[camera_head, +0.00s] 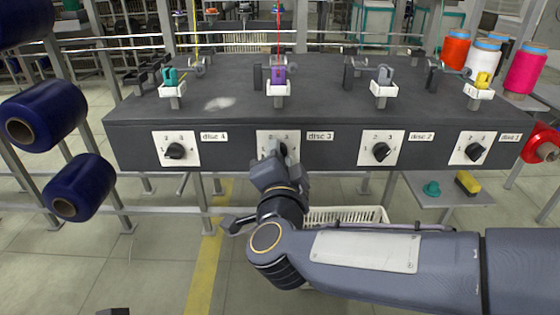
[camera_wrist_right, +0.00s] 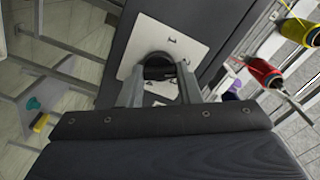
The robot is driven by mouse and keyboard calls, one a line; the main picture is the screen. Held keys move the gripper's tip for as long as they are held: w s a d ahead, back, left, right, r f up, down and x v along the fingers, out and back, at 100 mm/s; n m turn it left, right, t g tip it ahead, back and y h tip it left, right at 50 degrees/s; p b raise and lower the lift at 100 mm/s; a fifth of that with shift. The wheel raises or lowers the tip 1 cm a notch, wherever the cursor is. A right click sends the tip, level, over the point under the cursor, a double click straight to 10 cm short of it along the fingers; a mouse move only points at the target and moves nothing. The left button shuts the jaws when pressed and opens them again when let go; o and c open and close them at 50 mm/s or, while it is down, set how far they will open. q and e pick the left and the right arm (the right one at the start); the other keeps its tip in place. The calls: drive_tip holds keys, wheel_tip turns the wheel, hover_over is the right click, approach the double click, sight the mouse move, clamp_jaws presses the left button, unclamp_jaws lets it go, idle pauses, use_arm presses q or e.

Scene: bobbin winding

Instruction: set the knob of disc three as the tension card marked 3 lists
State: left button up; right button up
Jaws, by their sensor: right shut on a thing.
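The disc 3 knob sits on a white numbered plate (camera_head: 263,138) on the front of the dark bench, left of its "disc 3" label (camera_head: 320,135). My right gripper (camera_head: 278,152) is shut on this knob and covers most of it in the head view. In the right wrist view the black knob (camera_wrist_right: 157,66) sits between the two fingers, against the white plate (camera_wrist_right: 150,36). I cannot read its pointer setting. The purple piece (camera_head: 278,76) with a red thread stands above disc 3. I make out no tension card marked 3. I do not see my left gripper clearly.
Other knobs share the panel: disc 4 (camera_head: 175,150), disc 2 (camera_head: 381,151) and disc 1 (camera_head: 474,151). Blue spools (camera_head: 45,112) stand at the left. A small shelf (camera_head: 442,198) at the right holds teal and yellow pieces. A white basket (camera_head: 345,215) stands below the bench.

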idle(0.4)
drive_tip(key=o, duration=1)
drive_tip(key=s+p, duration=0.2)
drive_tip(key=s, duration=0.5)
drive_tip(key=shift+s, duration=0.4)
